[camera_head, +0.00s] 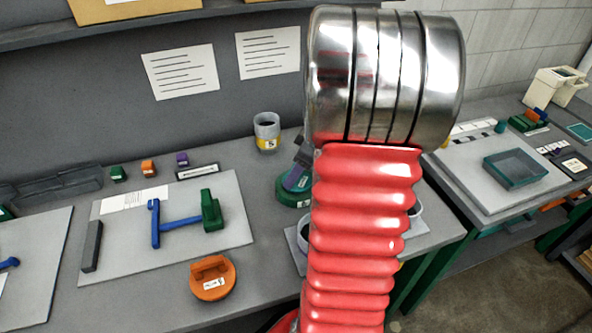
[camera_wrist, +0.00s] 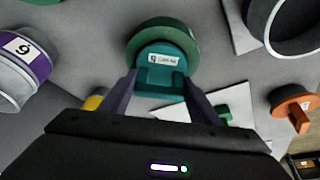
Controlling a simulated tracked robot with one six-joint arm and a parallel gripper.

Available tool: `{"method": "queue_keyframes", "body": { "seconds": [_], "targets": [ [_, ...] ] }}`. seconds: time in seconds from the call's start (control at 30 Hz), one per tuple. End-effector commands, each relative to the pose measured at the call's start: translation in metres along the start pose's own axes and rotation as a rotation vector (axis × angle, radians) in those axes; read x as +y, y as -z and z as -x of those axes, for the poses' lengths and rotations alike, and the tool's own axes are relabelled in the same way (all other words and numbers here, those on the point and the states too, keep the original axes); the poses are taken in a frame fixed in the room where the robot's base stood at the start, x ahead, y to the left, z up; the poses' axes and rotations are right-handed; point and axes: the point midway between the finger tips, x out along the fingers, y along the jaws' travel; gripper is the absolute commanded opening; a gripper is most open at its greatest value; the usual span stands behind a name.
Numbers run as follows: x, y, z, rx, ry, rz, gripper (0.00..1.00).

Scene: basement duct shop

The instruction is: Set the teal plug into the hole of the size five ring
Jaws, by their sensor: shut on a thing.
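The teal plug (camera_wrist: 161,80) is in the upper middle of the wrist view, between the two dark purple fingers of my gripper (camera_wrist: 158,85). My gripper is shut on it. The plug has a small white label, too small to read surely. A round green piece (camera_wrist: 165,34) shows just beyond the plug; I cannot tell whether they touch. In the head view a white ring (camera_head: 266,126) with a yellow label reading 5 stands at the back of the bench. My arm hides much of the gripper and plug there.
An orange round plug (camera_head: 213,281) lies near the bench front. A grey board (camera_head: 110,255) with blue and green parts lies left. In the wrist view a purple-labelled ring (camera_wrist: 18,78) is left and a dark-bored ring (camera_wrist: 285,46) is right. A shallow tray (camera_head: 515,169) sits on the right bench.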

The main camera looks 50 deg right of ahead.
Motion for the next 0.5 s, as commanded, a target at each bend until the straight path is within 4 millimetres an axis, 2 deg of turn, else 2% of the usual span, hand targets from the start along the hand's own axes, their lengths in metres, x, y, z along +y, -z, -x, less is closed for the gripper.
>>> {"method": "queue_keyframes", "body": {
  "seconds": [0.03,0.07,0.33,0.5],
  "targets": [
    [0.0001,0.0002,0.0002,0.000,0.000,0.000,0.24],
    [0.0001,0.0003,0.0002,0.000,0.000,0.000,0.58],
    [-0.0001,0.0003,0.0001,0.000,0.000,0.001,0.77],
    [-0.0002,0.0003,0.0000,0.000,0.000,0.001,0.78]
  ]
}}
